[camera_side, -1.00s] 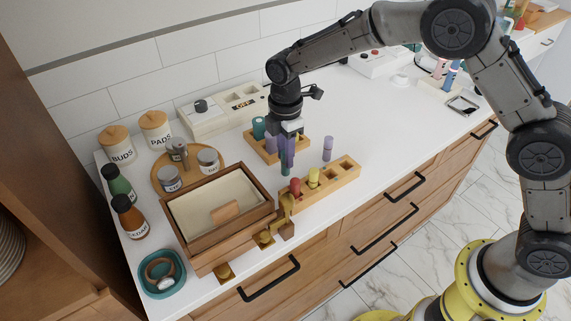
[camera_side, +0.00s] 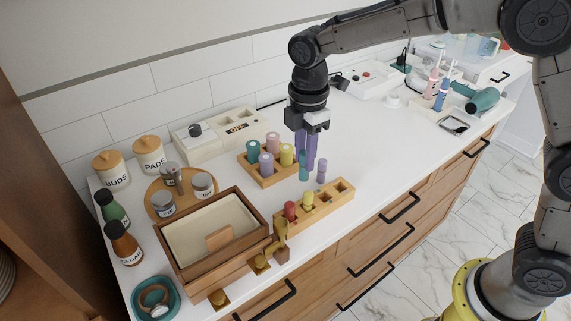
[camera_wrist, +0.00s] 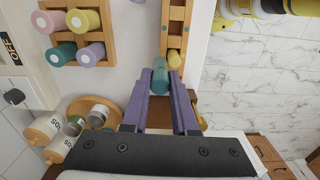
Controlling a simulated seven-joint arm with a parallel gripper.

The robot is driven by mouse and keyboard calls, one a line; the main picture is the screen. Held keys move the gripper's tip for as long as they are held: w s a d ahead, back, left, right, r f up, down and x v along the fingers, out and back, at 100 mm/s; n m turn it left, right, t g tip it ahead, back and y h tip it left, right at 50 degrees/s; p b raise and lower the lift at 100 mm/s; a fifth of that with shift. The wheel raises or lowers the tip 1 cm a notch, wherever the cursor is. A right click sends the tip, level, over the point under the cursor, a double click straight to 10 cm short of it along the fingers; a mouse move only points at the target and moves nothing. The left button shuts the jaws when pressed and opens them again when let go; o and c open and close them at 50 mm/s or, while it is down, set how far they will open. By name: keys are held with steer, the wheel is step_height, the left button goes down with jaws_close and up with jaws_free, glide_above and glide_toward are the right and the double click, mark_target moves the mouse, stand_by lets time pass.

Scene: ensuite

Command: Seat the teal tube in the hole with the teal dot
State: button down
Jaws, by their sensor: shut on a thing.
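My gripper (camera_side: 306,158) has long purple fingers shut on the teal tube (camera_side: 303,172). The tube hangs roughly upright above the counter, between the back block and a lone lavender tube (camera_side: 321,172). In the wrist view the held teal tube (camera_wrist: 160,77) sits between the fingertips. The front wooden block (camera_side: 342,192) has a row of square holes, with a red tube (camera_side: 290,210) and a yellow tube (camera_side: 308,200) in it and empty holes to their right.
The back wooden block (camera_side: 262,180) holds teal, pink, lavender and yellow tubes, left of my gripper. A wooden box (camera_side: 180,262) stands at the front left, with brass pieces beside it.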

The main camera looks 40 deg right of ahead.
steer(key=s+d+r, duration=0.2)
steer(key=s+d, duration=0.2)
steer(key=s, duration=0.4)
steer(key=s+d+r, duration=0.2)
steer(key=s+d, duration=0.2)
steer(key=s, duration=0.4)
steer(key=shift+n, duration=0.3)
steer(key=shift+w+a+f, duration=0.6)
steer(key=shift+w+f, duration=1.55)
steer(key=shift+w, duration=0.1)
steer(key=shift+w+a+f, duration=0.6)
steer(key=shift+w+f, duration=1.6)
steer(key=shift+w+a+f, duration=0.6)
steer(key=shift+w+f, duration=1.55)
steer(key=shift+w, duration=0.1)
steer(key=c, duration=0.7)
jaws_free()
steer(key=shift+f, duration=0.15)
